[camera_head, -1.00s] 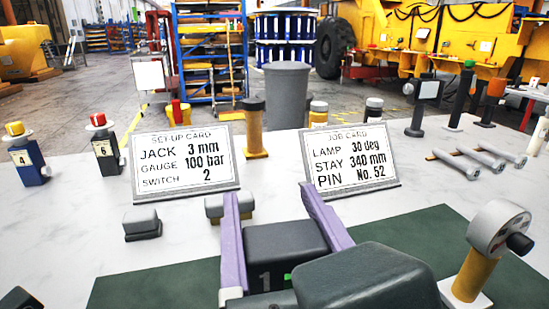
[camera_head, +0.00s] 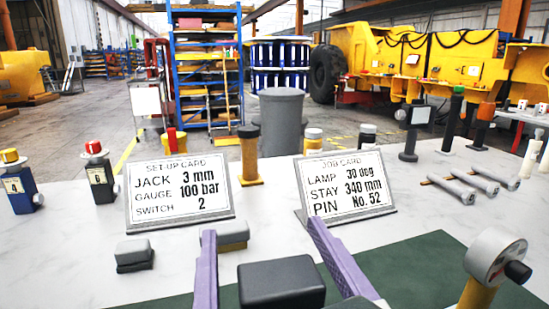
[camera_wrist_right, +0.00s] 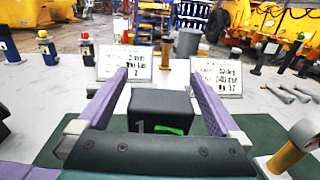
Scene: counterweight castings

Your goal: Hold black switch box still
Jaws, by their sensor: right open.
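The black switch box (camera_head: 281,284) stands near the bottom middle of the head view, upright, with its lower part cut off by the frame edge. In the right wrist view the box (camera_wrist_right: 160,108) shows a "1" and a green patch on its near face. My right gripper (camera_head: 262,228) has two purple fingers, one on each side of the box. The fingers are open, with a visible gap to the box on both sides; the wrist view shows this gripper (camera_wrist_right: 158,75) too. My left gripper is not in view.
A set-up card (camera_head: 180,190) and a job card (camera_head: 346,186) stand behind the box. Small grey-topped blocks (camera_head: 134,254) sit to the left. A round grey gauge (camera_head: 495,255) on a yellow post stands at right. A green mat (camera_head: 430,265) lies around the box.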

